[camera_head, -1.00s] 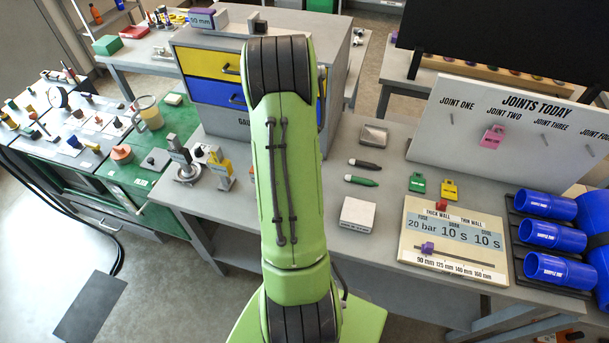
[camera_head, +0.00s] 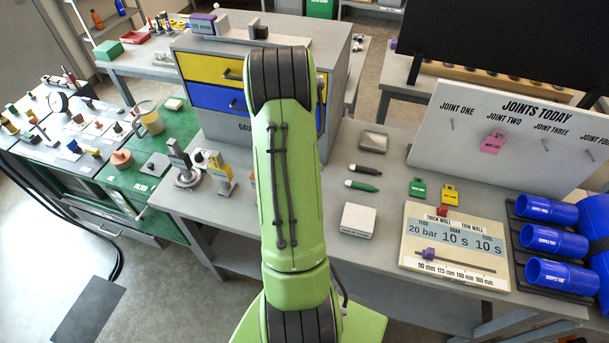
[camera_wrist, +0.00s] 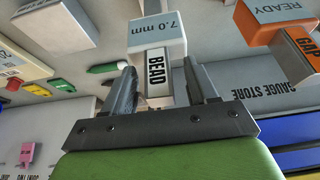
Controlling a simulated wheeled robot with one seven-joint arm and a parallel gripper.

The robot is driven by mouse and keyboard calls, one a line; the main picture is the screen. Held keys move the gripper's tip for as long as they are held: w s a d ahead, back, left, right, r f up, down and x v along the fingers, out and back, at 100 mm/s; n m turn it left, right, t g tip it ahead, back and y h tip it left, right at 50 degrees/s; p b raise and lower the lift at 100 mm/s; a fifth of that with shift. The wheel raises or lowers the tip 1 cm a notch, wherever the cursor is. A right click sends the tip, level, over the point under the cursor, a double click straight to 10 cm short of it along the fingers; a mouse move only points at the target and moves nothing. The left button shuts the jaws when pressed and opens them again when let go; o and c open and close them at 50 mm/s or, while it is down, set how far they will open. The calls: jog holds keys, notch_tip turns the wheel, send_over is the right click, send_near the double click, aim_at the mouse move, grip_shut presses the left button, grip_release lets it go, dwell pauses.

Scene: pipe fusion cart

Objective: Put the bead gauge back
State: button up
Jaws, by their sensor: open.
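The bead gauge (camera_wrist: 162,50) is a pale block with a grey top reading 7.0 mm and a BEAD label, in the wrist view. It is between the two fingers of my open gripper (camera_wrist: 160,82), with a visible gap at its right side; contact at the left is unclear. Whether its base rests on the table is hidden. In the head view, my arm covers the gripper and the bead gauge. The GAUGE STORE label (camera_wrist: 267,82) is on the grey face to the right in the wrist view.
An orange GAP gauge (camera_wrist: 298,50) with a READY top stands near the bead gauge. A yellow gauge (camera_head: 218,172) and a grey gauge (camera_head: 180,162) stand left of my arm. A white box (camera_head: 358,220) and a green marker (camera_head: 362,186) lie to the right on the table (camera_head: 330,185).

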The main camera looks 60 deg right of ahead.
jog(key=v, duration=1.2)
